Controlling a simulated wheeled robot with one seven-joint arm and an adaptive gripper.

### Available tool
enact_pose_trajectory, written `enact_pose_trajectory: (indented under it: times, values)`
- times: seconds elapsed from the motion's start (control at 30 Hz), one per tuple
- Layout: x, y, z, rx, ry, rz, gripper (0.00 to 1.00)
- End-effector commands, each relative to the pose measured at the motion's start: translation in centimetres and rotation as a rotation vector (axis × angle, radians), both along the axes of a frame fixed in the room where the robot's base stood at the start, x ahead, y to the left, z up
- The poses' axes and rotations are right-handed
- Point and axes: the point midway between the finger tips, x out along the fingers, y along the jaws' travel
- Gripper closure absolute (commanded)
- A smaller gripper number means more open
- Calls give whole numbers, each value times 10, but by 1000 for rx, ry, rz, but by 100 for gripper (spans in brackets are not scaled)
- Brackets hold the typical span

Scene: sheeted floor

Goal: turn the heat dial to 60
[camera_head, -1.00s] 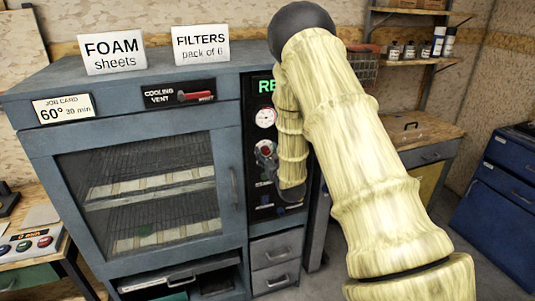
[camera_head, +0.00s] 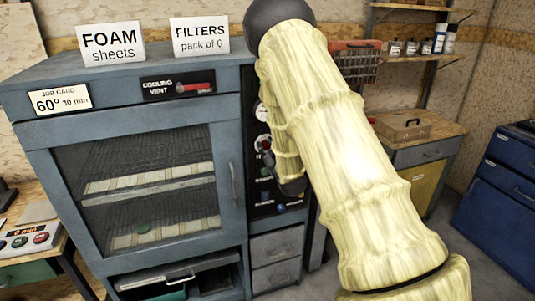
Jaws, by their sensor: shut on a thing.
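The heat dial (camera_head: 261,141) is on the dark control panel at the right of the blue-grey oven cabinet, below a round white gauge (camera_head: 262,112). Only the left part of its pale face shows, and its setting cannot be read. My gripper (camera_head: 268,151) is at the dial, mostly hidden behind my arm, and it is shut on the dial's knob. The job card (camera_head: 62,100) on the cabinet reads 60° 30 min.
A cooling vent slider with a red handle (camera_head: 194,88) is left of the panel. Foam (camera_head: 110,43) and filters (camera_head: 200,38) signs stand on top. Lower panel buttons are near my wrist. A workbench with a wooden box (camera_head: 402,126) stands at the right.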

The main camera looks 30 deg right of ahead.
Motion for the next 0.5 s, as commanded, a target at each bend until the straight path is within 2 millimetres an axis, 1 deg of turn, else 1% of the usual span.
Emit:
enact_pose_trajectory:
  times: [0.03, 0.5]
  values:
    - [0, 1, -5, -44, 9, 2, 94]
    - [1, 2, -6, -467, 112, 1, 94]
